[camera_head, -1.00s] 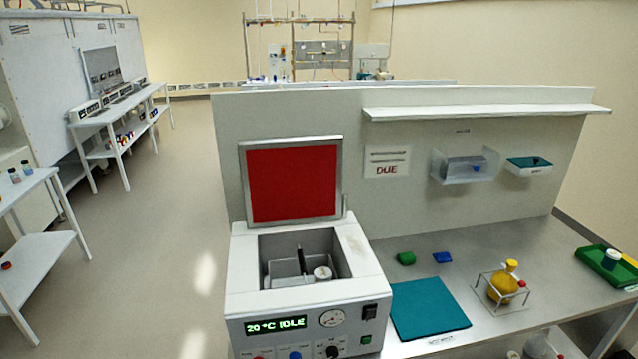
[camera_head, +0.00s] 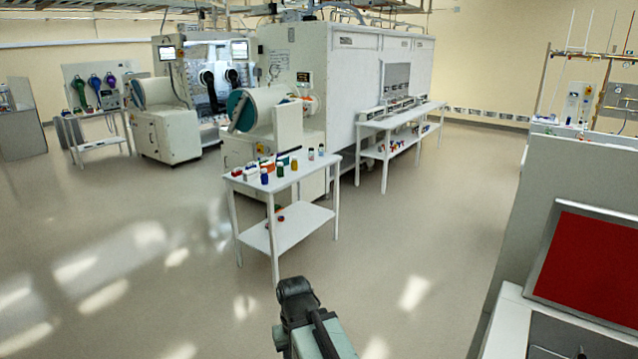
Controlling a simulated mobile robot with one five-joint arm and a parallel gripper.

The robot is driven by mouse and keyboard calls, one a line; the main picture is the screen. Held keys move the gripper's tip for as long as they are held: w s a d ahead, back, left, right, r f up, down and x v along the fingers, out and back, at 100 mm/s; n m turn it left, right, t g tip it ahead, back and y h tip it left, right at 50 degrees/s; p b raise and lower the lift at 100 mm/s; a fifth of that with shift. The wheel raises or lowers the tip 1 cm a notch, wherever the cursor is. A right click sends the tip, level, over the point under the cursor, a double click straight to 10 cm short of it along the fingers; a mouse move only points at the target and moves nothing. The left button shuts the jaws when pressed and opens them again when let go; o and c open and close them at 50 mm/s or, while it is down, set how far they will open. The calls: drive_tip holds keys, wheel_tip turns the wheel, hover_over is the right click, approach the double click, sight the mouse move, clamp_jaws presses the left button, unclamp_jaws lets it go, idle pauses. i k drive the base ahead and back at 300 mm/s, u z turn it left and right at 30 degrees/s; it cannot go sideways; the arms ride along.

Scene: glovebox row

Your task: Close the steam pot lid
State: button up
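The steam pot (camera_head: 507,327) shows only in part at the lower right, cut off by the right and bottom edges. Its lid (camera_head: 592,262), with a red inner face and a grey frame, stands raised, so the pot is open. Part of the dark opening shows below the lid. A dark joint and pale green link of my arm show at the bottom middle, well to the left of the pot. No gripper fingers can be made out.
A white two-level cart (camera_head: 287,225) with small bottles stands ahead. A long white bench (camera_head: 400,118) runs behind it, beside large white gloveboxes (camera_head: 390,70). A grey partition (camera_head: 535,190) rises behind the pot. The floor between cart and pot is clear.

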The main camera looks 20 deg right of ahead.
sight(585, 265)
drive_tip(key=i, duration=5.35)
drive_tip(key=z, duration=4.95)
drive_tip(key=i, duration=1.7)
drive_tip(key=u, duration=0.05)
